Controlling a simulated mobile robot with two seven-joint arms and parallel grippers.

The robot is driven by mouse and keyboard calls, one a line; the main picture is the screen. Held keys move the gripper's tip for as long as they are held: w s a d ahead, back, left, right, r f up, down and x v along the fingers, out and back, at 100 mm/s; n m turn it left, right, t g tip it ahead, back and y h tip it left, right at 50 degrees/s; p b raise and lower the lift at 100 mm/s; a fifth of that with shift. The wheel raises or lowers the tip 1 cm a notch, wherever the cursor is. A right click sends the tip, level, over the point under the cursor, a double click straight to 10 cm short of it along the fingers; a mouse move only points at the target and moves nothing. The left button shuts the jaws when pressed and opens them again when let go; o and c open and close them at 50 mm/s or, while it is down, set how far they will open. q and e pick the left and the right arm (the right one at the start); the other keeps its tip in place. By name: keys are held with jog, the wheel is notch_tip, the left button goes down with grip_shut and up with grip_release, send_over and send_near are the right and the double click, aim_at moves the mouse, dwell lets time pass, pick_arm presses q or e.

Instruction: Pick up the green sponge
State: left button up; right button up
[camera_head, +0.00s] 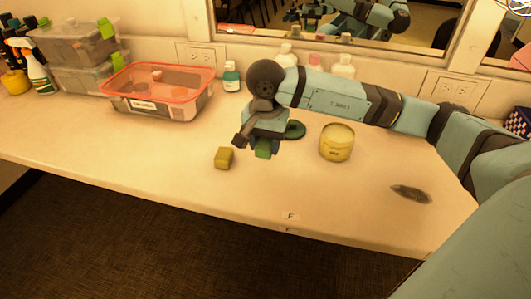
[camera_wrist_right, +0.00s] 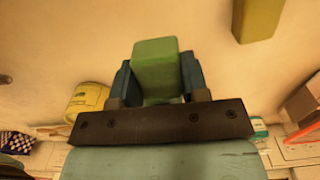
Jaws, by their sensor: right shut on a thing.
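The green sponge (camera_wrist_right: 156,66) sits between the two fingers of my right gripper (camera_wrist_right: 157,80) in the right wrist view. The fingers touch it on both sides, so the gripper is shut on it. In the head view, a small part of the green sponge (camera_head: 264,149) shows below my right gripper (camera_head: 262,146). I cannot tell clearly whether it is touching the counter or lifted off it. My left gripper is not in view.
A yellow sponge-like block (camera_head: 224,158) lies just left of the gripper. A red-rimmed container (camera_head: 150,105) stands left. The front counter is mostly clear.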

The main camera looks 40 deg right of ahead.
aim_at(265, 141)
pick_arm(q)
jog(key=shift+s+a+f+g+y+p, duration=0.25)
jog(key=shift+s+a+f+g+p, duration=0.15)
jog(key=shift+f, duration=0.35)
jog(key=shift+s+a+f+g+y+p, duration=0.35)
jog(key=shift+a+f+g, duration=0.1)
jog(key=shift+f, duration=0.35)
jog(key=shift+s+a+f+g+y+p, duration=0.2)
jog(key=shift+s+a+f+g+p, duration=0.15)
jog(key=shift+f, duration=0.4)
pick_arm(e)
notch_tip(265, 141, up, 14)
jog(key=shift+r, duration=0.25)
